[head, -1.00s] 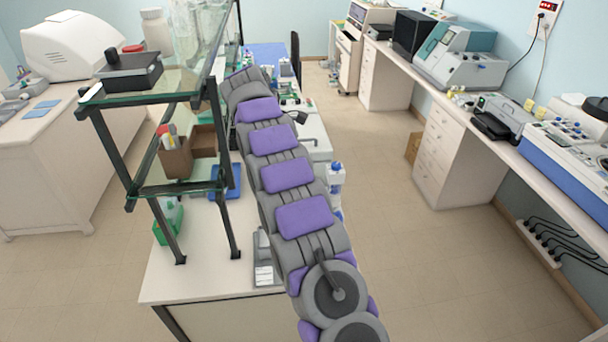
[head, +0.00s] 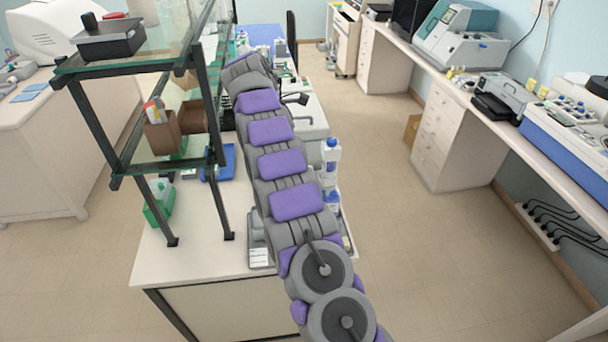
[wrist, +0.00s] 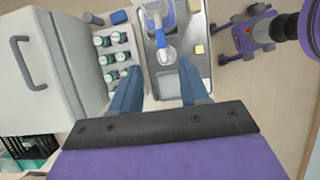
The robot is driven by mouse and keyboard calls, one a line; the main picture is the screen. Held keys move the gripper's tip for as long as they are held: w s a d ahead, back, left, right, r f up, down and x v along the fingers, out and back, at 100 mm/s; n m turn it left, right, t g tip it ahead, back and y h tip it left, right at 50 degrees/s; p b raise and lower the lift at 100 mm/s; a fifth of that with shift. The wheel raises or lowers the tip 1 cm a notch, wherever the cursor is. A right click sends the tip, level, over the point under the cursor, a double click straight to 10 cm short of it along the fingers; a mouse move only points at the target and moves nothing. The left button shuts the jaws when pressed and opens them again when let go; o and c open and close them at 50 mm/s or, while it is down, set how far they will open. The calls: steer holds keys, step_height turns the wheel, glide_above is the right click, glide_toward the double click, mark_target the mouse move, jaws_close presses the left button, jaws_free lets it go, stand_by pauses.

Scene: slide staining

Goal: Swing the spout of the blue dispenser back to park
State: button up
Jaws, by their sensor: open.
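In the wrist view, a blue and white dispenser (wrist: 166,22) stands at the top middle on a steel tray (wrist: 201,59). A pale rounded part (wrist: 166,54) lies just below it in the picture; I cannot tell whether it is the spout's end. My gripper (wrist: 161,84) is open, its two blue fingers pointing toward the dispenser, with nothing seen between them. In the head view my arm hides the gripper. White bottles with blue tops (head: 331,158) show just right of the arm; I cannot tell which one is the dispenser.
A rack of several capped bottles (wrist: 110,48) stands left of the tray, beside a pale box with a grey handle (wrist: 27,62). A black-framed glass shelf (head: 195,90) rises left of my arm. The floor (head: 385,215) to the right is clear up to the side counter.

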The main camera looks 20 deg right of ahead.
steer(key=b+x, duration=0.1)
steer(key=x, duration=0.1)
steer(key=b+x, duration=0.1)
steer(key=shift+d+f+b, duration=0.3)
steer(key=shift+d+b, duration=0.05)
steer(key=shift+b, duration=0.05)
step_height(320, 180, down, 3)
steer(key=shift+s+f+b, duration=0.15)
steer(key=shift+f+b, duration=0.05)
steer(key=shift+b, duration=1)
steer(key=shift+s+d+f+b, duration=0.1)
steer(key=shift+d+f+b, duration=0.1)
steer(key=shift+d+f, duration=0.4)
steer(key=shift+s+d+f+b, duration=0.1)
steer(key=shift+d+f+b, duration=0.1)
steer(key=shift+d+f, duration=0.4)
steer(key=shift+s+d+f+b, duration=0.1)
steer(key=shift+d+f+b, duration=0.15)
steer(key=shift+f, duration=0.6)
steer(key=shift+a, duration=0.35)
steer(key=shift+c, duration=0.7)
steer(key=shift+d, duration=0.15)
steer(key=c, duration=0.5)
jaws_close()
